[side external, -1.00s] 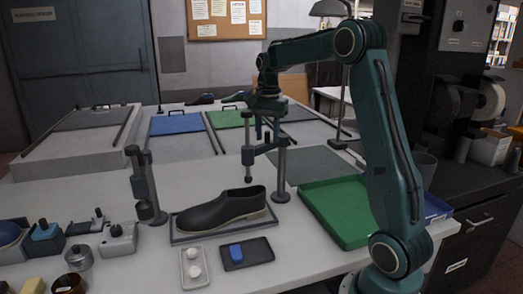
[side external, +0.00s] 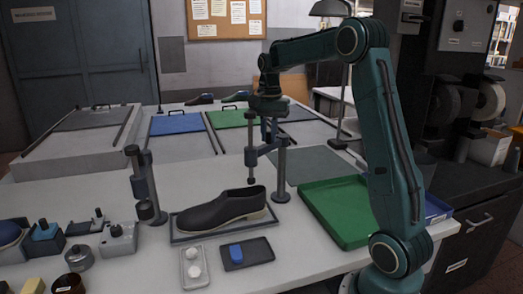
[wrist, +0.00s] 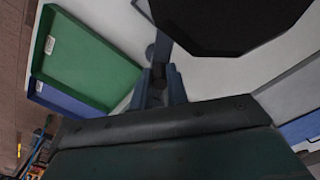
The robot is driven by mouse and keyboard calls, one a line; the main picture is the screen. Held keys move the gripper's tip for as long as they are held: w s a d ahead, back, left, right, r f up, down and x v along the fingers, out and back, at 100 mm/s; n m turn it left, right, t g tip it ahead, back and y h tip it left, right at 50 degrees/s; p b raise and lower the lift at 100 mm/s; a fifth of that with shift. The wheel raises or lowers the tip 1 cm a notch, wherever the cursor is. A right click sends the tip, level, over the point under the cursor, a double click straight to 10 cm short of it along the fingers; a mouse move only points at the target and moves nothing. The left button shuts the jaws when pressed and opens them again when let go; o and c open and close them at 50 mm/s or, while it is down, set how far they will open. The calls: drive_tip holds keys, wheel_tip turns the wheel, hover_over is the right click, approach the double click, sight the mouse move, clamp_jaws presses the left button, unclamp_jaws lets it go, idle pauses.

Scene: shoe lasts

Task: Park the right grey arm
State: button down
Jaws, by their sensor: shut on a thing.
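The right grey arm stands on a post (side external: 281,175) at the right end of the shoe's tray. Its blue-grey bar (side external: 264,151) reaches left from the post to a vertical rod with a dark foot (side external: 251,175), behind the shoe's heel. My gripper (side external: 268,138) points down from above and is shut on the right grey arm near its bar. In the wrist view my gripper's fingers (wrist: 160,88) close around a small dark part; the exact contact is partly hidden. The dark shoe (side external: 225,208) rests in a shallow tray (side external: 181,238).
The left grey arm (side external: 142,182) stands at the toe end. A green tray (side external: 345,232) lies to the right, with a grey mat (side external: 310,163) behind. A white egg tray (side external: 193,277) and a dark tray (side external: 262,256) lie in front. Small tools crowd the left.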

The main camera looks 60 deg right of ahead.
drive_tip(key=s+d+n, duration=0.2)
drive_tip(key=s+n, duration=0.4)
drive_tip(key=n, duration=0.5)
drive_tip(key=shift+s+n, duration=0.3)
drive_tip(key=shift+s, duration=0.05)
drive_tip(key=shift+r, duration=0.1)
drive_tip(key=c, duration=1.4)
unclamp_jaws()
drive_tip(key=shift+o, duration=0.2)
wheel_tip(320, 180, up, 14)
